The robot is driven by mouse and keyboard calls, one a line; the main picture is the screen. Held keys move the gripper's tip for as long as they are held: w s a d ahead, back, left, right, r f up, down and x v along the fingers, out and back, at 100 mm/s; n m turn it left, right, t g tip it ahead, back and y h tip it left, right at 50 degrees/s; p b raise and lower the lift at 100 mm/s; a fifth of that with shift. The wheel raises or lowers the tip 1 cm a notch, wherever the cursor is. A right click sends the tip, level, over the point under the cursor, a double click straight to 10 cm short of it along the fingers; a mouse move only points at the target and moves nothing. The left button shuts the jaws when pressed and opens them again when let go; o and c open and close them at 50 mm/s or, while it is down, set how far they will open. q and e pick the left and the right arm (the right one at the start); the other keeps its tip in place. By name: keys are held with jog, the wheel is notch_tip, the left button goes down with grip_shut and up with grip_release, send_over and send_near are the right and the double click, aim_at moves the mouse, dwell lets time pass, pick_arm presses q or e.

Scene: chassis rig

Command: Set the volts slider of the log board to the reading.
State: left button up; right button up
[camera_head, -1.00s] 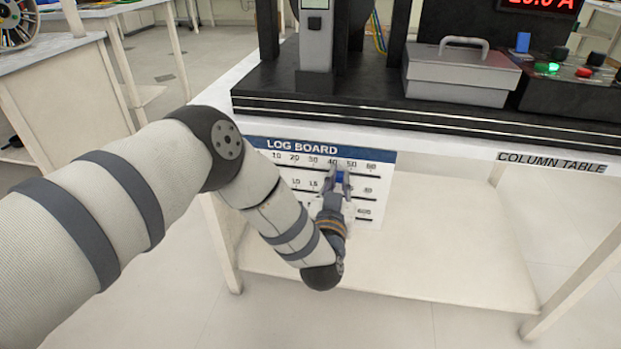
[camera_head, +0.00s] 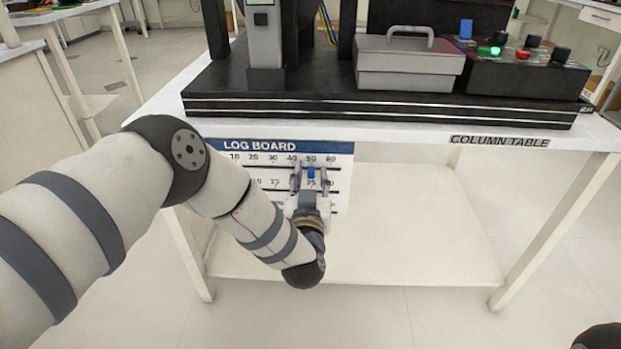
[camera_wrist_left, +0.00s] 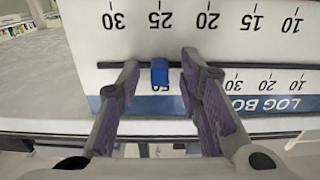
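The log board (camera_head: 233,160) hangs on the table front, with scales and dark tracks. A blue slider (camera_head: 311,172) sits on the top track, below the 50 mark; the board's label for this row is not readable. In the left wrist view the board is upside down, and the blue slider (camera_wrist_left: 160,73) partly covers the 50. My left gripper (camera_head: 311,167) is open around the slider. In the wrist view its fingers (camera_wrist_left: 158,65) stand on both sides with gaps to the slider. The gripper hides part of the lower rows. My right gripper is not in view.
The column table (camera_head: 400,122) carries a black rig base (camera_head: 330,103), a grey lidded box (camera_head: 408,65) and a control box (camera_head: 528,75) with knobs. A handheld meter (camera_head: 264,40) stands on the rig, its screen cut off. A lower shelf (camera_head: 420,240) lies below the board.

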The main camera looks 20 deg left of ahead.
pick_arm(q)
jog(key=v, duration=1.2)
